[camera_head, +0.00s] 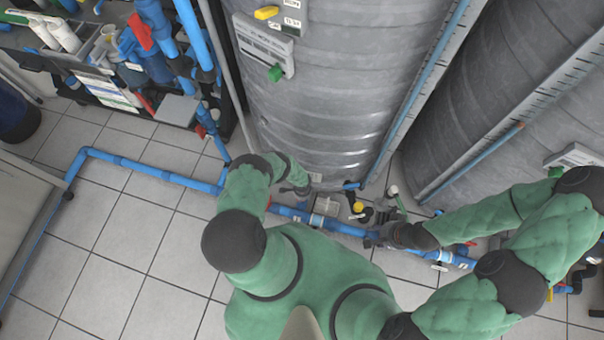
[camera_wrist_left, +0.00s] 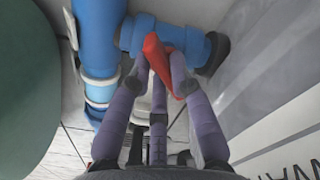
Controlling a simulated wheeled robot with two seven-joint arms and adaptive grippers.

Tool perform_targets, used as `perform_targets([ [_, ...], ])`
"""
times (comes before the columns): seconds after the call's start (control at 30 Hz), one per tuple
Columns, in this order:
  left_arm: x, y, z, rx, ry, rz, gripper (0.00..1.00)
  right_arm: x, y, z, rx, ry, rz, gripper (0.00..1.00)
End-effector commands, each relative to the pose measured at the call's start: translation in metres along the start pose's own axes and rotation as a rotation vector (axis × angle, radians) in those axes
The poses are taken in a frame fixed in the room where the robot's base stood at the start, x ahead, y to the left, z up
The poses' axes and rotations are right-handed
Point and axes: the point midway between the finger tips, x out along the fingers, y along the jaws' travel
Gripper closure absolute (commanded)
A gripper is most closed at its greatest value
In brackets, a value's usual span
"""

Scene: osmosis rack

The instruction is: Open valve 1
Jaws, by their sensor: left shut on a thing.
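A red valve handle (camera_wrist_left: 154,50) sits on a blue pipe fitting (camera_wrist_left: 190,45) in the left wrist view. My left gripper (camera_wrist_left: 160,68) is shut on this handle, with its purple-grey fingers pressing from both sides. In the head view, my left gripper (camera_head: 299,190) is small and partly hidden behind its own arm, low beside the first grey tank; the handle cannot be made out there. My right gripper (camera_head: 378,237) is by the blue floor pipe (camera_head: 338,227), right of the left one. Its fingers are too small to read. No valve number is legible.
Two large grey tanks (camera_head: 335,85) (camera_head: 500,90) stand at the back. A rack with blue pipes and red handles (camera_head: 140,65) is at upper left. Blue pipe (camera_head: 150,173) runs along the tiled floor. A yellow-topped part (camera_head: 358,208) lies between the grippers. Open floor is at left.

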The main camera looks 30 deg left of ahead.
Motion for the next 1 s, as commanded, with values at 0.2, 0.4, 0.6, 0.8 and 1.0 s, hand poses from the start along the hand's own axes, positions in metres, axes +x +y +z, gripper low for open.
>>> perform_targets([
  [0.2, 0.0002, 0.0020, -0.0011, -0.206, 0.001, 0.000, 1.00, -0.0011, -0.0004, 0.0000, 0.000, 0.000, 0.000, 0.60],
  [0.4, 0.0002, 0.0024, -0.0023, -0.396, 0.000, 0.000, 1.00, -0.0014, -0.0005, 0.0000, 0.000, 0.000, 0.000, 0.60],
  [0.6, 0.0003, 0.0033, -0.0034, -0.564, 0.000, 0.000, 1.00, -0.0013, -0.0005, 0.0001, 0.000, 0.000, 0.000, 0.60],
  [0.8, 0.0004, 0.0038, -0.0045, -0.697, 0.000, 0.001, 1.00, -0.0012, -0.0004, 0.0000, 0.000, 0.000, 0.000, 0.60],
  [1.0, 0.0004, 0.0037, -0.0051, -0.781, 0.000, 0.000, 1.00, -0.0010, -0.0004, 0.0001, 0.000, 0.000, 0.000, 0.60],
])
